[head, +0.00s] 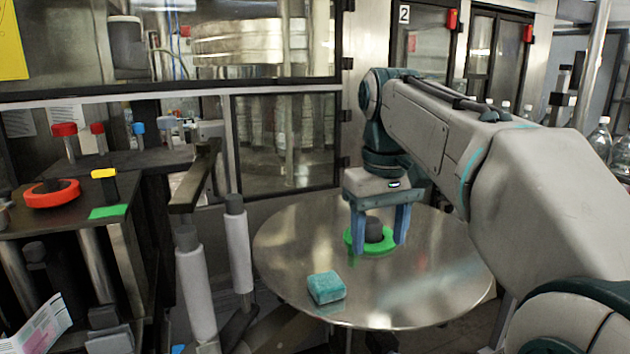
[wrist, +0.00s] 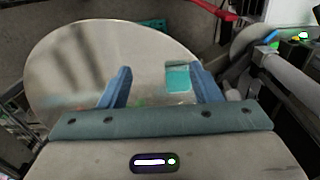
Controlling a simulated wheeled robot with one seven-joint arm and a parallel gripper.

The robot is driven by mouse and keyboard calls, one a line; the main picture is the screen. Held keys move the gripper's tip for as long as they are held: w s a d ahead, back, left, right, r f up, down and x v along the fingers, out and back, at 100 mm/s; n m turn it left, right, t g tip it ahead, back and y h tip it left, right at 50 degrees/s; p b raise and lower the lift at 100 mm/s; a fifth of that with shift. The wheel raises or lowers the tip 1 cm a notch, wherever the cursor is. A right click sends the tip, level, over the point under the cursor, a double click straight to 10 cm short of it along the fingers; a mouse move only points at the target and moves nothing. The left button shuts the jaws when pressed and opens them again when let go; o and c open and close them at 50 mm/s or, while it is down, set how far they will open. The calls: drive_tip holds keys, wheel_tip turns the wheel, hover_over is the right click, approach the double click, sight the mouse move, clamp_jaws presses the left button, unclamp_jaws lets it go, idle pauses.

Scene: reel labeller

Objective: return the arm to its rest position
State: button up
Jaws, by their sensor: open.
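My arm reaches in from the right in the head view. My gripper (head: 380,242) points down over the round metal table (head: 290,240), its two blue fingers spread wide. Between and behind the fingers is a green ring with a dark knob (head: 374,230). I cannot tell whether the fingers touch the ring. In the wrist view the fingers of my gripper (wrist: 165,85) stand apart with no object clearly held. The round table (wrist: 75,60) shows beyond them. A teal block (head: 326,287) lies on the table to the left of the gripper, and shows in the wrist view (wrist: 178,78).
White rollers (head: 195,290) stand left of the table. A dark machine bench further left carries a red ring (head: 51,193) and a green pad (head: 108,212). Glazed machine doors (head: 285,140) stand behind the table. Bottles (head: 600,138) are at the far right.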

drive_tip(key=s+d+f+m+t, duration=0.1)
drive_tip(key=s+d+f+m, duration=0.1)
drive_tip(key=s+f, duration=0.5)
drive_tip(key=s+d+f+m+t, duration=0.2)
drive_tip(key=s+f, duration=0.5)
drive_tip(key=f, duration=0.7)
drive_tip(key=shift+s+d, duration=0.3)
drive_tip(key=shift+d, duration=0.15)
